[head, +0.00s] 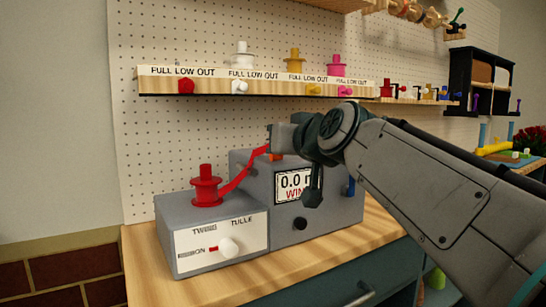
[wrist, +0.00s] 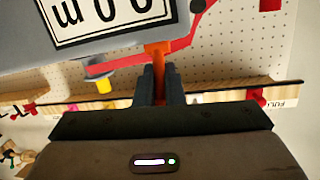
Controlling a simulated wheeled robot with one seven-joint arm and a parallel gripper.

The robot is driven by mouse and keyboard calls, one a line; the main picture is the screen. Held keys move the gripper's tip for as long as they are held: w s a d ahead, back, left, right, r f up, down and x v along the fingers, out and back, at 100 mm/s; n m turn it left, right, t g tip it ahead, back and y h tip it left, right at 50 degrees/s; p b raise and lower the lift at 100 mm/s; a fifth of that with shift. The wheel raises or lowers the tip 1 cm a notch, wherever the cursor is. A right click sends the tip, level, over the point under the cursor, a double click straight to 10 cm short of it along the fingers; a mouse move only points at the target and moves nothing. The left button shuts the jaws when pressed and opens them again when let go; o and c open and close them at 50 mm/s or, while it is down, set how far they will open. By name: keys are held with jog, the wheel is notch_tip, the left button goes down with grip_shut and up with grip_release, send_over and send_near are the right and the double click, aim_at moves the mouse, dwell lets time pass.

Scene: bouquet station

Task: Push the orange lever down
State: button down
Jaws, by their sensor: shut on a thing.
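The orange lever (wrist: 158,62) stands between the two fingers of my gripper (wrist: 160,85) in the wrist view, and the fingers are shut on it. In the head view only a small orange patch of the lever (head: 276,157) shows under my gripper (head: 272,143), at the top of the grey machine (head: 255,166). The machine's front has a display (head: 294,187) reading "0.0" and part of a word, with my arm covering its right side. The lever's lower end and pivot are not clear.
A red ribbon (head: 240,172) runs from the red spool (head: 206,190) to the machine. A shelf (head: 255,82) with spools is behind. The wooden counter (head: 330,250) is clear in front.

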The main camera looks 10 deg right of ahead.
jog(key=shift+s+d+r, duration=0.1)
jog(key=shift+r, duration=0.4)
jog(key=c, duration=1.4)
grip_release()
jog(key=shift+f, duration=0.1)
jog(key=shift+c, duration=0.2)
jog(key=shift+f, duration=0.1)
